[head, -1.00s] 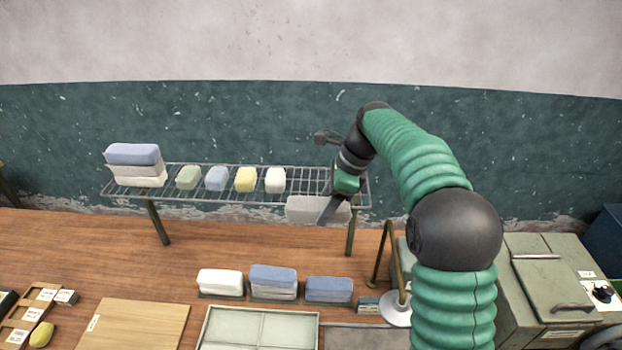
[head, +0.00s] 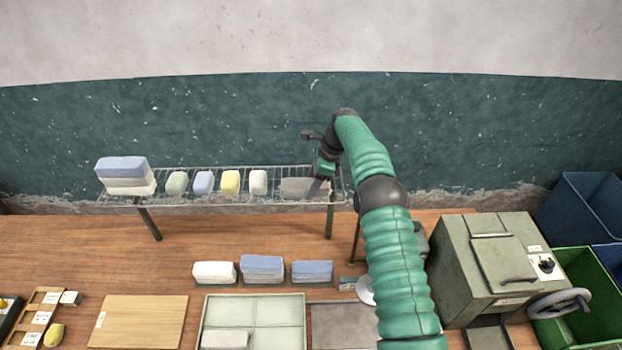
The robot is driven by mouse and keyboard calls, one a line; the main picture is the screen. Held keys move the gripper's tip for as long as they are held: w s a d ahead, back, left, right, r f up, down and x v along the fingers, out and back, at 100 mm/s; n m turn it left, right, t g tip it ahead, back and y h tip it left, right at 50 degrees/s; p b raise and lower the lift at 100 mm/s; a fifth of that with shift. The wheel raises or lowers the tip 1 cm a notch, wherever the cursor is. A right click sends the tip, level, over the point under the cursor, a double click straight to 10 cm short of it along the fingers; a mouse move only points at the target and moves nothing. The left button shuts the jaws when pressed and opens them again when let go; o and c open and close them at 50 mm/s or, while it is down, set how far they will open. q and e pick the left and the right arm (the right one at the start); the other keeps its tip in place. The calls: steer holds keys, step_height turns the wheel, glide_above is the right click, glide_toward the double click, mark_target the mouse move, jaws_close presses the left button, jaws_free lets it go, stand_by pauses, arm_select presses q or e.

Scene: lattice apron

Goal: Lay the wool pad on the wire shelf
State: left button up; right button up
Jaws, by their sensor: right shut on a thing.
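The wire shelf (head: 215,199) stands on legs at the back of the wooden table, in front of the wall. A pale grey pad (head: 297,187), which I take to be the wool pad, is at the shelf's right end. My right gripper (head: 316,188) is shut on the pad's right side, and its fingers hide part of it. The pad looks level with the shelf wires; I cannot tell whether it touches them. My left gripper is not in view.
Green, blue, yellow and white blocks (head: 258,182) stand on the shelf, left of the pad. A blue-and-white stack (head: 124,176) fills its left end. Below are folded pads (head: 262,267), a divided tray (head: 256,299) and a board (head: 139,321). A grey-green machine (head: 488,262) stands right.

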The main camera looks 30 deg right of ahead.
steer(key=o, duration=1)
steer(key=shift+d+f, duration=0.2)
steer(key=o, duration=0.4)
steer(key=shift+d, duration=0.35)
steer(key=shift+c, duration=0.2)
steer(key=shift+a, duration=0.15)
